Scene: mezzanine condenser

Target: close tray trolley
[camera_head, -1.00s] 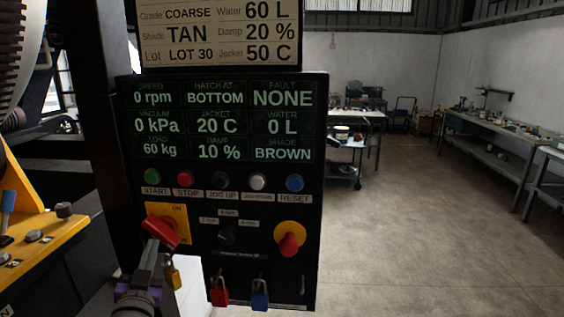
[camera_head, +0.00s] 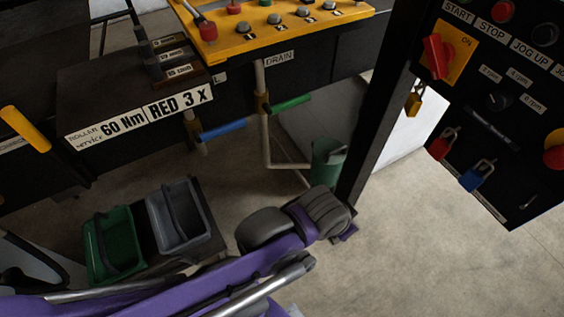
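A green bin (camera_head: 113,240) and a grey bin (camera_head: 180,215) sit side by side on a dark low stand at the lower left. I cannot tell whether this stand is the tray trolley, and nothing else here is clearly it. My purple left arm crosses the bottom of the view, in front of the stand. Its grey wrist hangs above the floor to the right of the bins. Only a small part of the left gripper (camera_head: 345,234) shows beyond the wrist, and its fingers cannot be made out. My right gripper is not in view.
A machine with a yellow button panel (camera_head: 270,22) and coloured valve levers stands behind. A green bucket (camera_head: 327,162) is by a dark post. A black control panel (camera_head: 490,110) with a red switch and hanging padlocks is at right. The floor at lower right is clear.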

